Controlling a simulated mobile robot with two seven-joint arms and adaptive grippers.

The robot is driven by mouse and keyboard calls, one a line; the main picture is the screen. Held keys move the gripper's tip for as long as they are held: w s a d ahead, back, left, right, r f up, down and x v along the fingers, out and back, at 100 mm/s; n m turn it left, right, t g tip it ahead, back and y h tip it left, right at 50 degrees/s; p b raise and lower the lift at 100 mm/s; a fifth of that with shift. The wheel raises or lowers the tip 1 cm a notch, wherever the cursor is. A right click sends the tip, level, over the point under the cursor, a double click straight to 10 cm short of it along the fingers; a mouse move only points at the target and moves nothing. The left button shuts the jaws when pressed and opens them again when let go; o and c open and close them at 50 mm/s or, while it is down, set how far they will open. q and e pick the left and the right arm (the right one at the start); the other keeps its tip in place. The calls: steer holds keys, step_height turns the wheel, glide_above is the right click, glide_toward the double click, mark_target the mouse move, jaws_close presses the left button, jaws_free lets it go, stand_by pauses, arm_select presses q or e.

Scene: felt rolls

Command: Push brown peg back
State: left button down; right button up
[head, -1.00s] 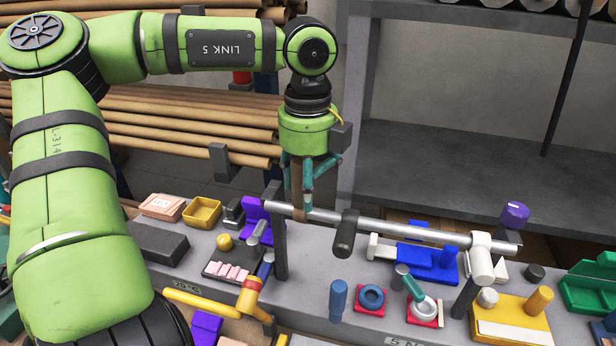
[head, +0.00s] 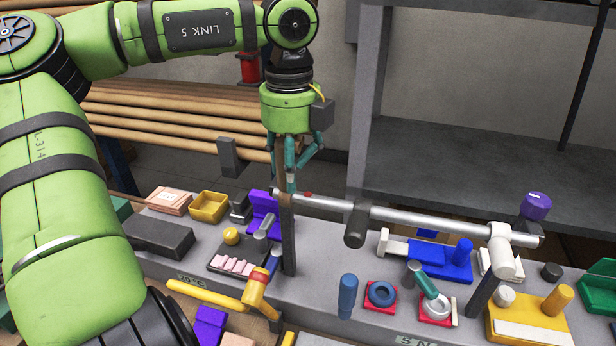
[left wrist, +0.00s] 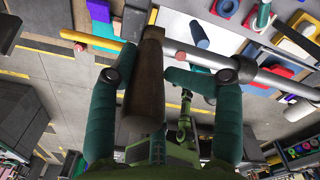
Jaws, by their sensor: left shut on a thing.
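The brown peg (head: 283,172) is a dark brown upright piece at the left end of the long metal bar (head: 425,222). It also shows large in the left wrist view (left wrist: 146,85). My left gripper (head: 290,178) points down and is shut on the peg, with a teal finger on each side. A small red mark (head: 308,194) shows on the bar. My right gripper is not in view.
A black peg (head: 356,225) and a white peg (head: 502,247) sit on the bar. A dark post (head: 288,240) stands under its left end, and a purple knob (head: 537,206) at its right. Bins, blocks and a yellow handle (head: 207,295) crowd the bench.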

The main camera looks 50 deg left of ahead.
arm_select(q)
steer(key=shift+s+a, duration=0.1)
steer(key=shift+a, duration=0.25)
steer(key=shift+d+r, duration=0.1)
steer(key=shift+d, duration=0.1)
steer(key=c, duration=1)
jaws_free()
steer(key=shift+a, duration=0.1)
steer(key=shift+s+a, duration=0.2)
steer(key=shift+a, duration=0.05)
steer(key=shift+w+d, duration=0.1)
step_height(320, 180, up, 12)
steer(key=shift+f, duration=0.1)
